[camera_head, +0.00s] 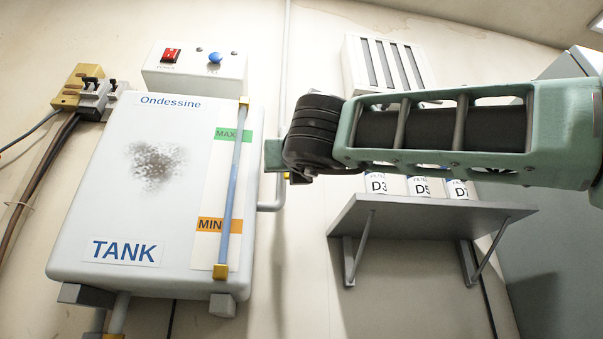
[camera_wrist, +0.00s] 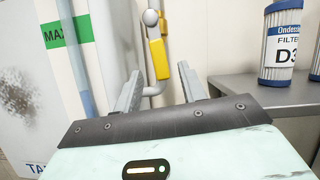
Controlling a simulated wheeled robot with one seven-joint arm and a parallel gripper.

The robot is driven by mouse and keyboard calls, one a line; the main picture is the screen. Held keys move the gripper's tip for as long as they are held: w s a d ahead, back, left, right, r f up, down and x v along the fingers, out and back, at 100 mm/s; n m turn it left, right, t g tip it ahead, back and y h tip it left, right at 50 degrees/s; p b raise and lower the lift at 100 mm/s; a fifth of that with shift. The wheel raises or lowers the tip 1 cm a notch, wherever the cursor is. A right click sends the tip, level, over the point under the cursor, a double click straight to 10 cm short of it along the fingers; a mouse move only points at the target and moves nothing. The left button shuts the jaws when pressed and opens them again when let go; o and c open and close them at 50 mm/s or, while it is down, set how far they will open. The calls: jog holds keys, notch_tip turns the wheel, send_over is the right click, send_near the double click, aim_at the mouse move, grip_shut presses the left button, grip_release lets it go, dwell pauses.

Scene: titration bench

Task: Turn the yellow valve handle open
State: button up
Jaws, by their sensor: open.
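The yellow valve handle (camera_wrist: 159,59) shows in the wrist view, pointing down from a small pivot on a grey pipe. In that view it stands between and beyond the two fingers of my gripper (camera_wrist: 159,85), which are open with a wide gap. I cannot tell from this view how far ahead of the fingertips the handle is. In the head view my gripper (camera_head: 275,155) is right of the tank, and my arm hides most of the valve there.
The white tank (camera_head: 100,200) with its level gauge (camera_head: 232,185) is close on the left. A grey shelf (camera_head: 430,215) with filter cartridges, one marked D3 (camera_wrist: 282,45), is on the right. A vertical pipe (camera_head: 285,60) runs up the wall behind.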

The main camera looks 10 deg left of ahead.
jog(key=b+v, duration=0.3)
jog(key=v, duration=0.7)
jog(key=shift+f, duration=0.15)
